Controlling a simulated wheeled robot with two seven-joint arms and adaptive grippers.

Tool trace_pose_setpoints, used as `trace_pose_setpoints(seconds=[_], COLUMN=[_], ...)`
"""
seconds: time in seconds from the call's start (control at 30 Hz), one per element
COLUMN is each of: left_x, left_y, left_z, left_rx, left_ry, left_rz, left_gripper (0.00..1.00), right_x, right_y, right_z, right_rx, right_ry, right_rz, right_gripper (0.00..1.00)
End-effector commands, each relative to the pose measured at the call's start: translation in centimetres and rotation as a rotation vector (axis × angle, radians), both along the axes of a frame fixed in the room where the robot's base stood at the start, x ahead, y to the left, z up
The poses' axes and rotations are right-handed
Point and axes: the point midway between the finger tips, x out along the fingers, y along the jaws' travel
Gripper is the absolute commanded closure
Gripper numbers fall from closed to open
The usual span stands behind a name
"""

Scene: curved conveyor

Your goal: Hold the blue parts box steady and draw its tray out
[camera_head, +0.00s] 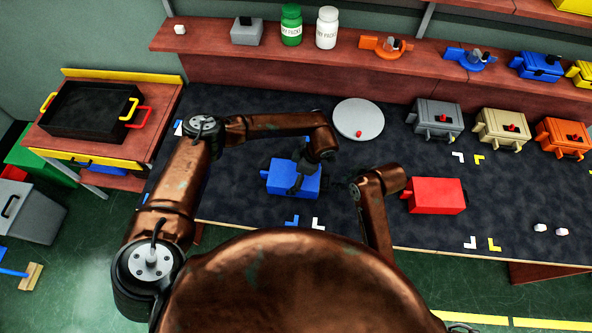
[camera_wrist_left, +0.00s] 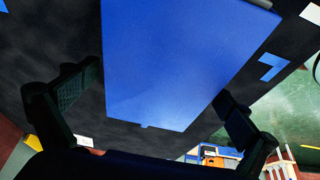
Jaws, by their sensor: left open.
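The blue parts box (camera_head: 283,184) sits on the dark bench mat, with a small blue tab sticking out at its left end. My left gripper (camera_head: 300,182) is above the box, reaching down over it. In the left wrist view the box's flat blue face (camera_wrist_left: 180,60) fills the middle. The open fingers of my left gripper (camera_wrist_left: 155,98) stand on either side of it, with dark gaps showing. I cannot tell whether they touch. The tray is not clearly visible.
A red box (camera_head: 437,196) sits right of my right arm. A white round plate (camera_head: 358,117) with a small red piece lies behind. Grey (camera_head: 438,120), beige (camera_head: 502,128) and orange (camera_head: 562,137) boxes line the back right. A black bin (camera_head: 90,110) stands left.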

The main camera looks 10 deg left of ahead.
Motion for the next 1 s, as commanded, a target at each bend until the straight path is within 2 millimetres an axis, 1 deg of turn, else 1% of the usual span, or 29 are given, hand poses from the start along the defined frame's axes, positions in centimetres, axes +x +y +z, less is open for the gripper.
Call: trace_pose_setpoints(seconds=[0.1,0.2,0.53,1.0], left_x=[-0.1,-0.1,-0.1,-0.1], left_y=[0.5,0.8,0.9,0.9], left_z=[-1.3,-2.0,-2.3,-2.3], left_rx=[-0.001,-0.001,-0.002,-0.002], left_ry=[0.0,0.0,0.0,-0.001], left_rz=[0.001,0.001,0.0,0.001], left_gripper=[0.0,0.0,0.0,0.32], right_x=[0.0,0.0,0.0,0.0], right_y=[0.0,0.0,0.0,0.0], right_z=[0.0,0.0,0.0,0.0], right_rx=[0.0,0.0,0.0,0.0], right_ry=[0.0,0.0,0.0,0.0], right_rz=[0.0,0.0,0.0,0.0], right_gripper=[0.71,0.71,0.71,0.71])
